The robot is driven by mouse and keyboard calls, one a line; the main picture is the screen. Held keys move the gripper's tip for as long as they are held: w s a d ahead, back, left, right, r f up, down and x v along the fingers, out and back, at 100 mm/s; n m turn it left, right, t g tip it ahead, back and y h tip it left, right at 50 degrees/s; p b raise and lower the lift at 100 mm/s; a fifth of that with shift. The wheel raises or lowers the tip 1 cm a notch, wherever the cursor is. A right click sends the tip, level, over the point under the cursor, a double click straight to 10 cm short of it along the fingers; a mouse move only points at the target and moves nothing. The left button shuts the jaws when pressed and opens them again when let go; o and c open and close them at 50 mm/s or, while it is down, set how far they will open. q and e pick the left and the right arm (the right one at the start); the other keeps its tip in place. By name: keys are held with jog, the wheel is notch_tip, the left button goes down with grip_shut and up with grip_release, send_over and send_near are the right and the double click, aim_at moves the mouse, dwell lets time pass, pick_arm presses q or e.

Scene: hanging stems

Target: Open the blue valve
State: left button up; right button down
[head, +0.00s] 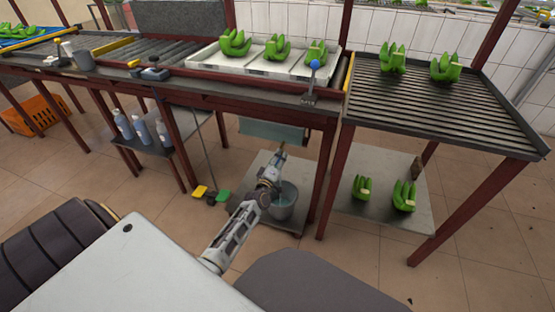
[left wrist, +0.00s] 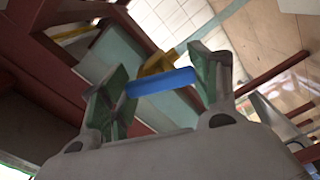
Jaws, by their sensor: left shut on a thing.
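The blue valve handle (left wrist: 158,82) is a blue bar in the left wrist view. It lies across between the green-padded fingers of my left gripper (left wrist: 160,88), which is shut on it. A yellow fitting (left wrist: 158,62) shows just behind the handle. In the head view my left gripper (head: 280,155) reaches under the table, in front of a teal panel (head: 272,131); the handle itself cannot be made out there. My right gripper is not in view.
A grey bucket (head: 284,207) stands on a low shelf below my left arm. Red table legs (head: 327,178) stand close to the right. A yellow pedal (head: 199,191) and a green pedal (head: 223,196) are to the left. Green banana bunches (head: 235,43) lie on the tables above.

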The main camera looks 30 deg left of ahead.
pick_arm(q)
jog(key=shift+f+n, duration=0.1)
jog(key=shift+n, duration=2.5)
jog(key=o, duration=1)
jog(key=shift+s, duration=0.15)
jog(key=shift+v, duration=5.85)
jog(key=shift+a, duration=0.1)
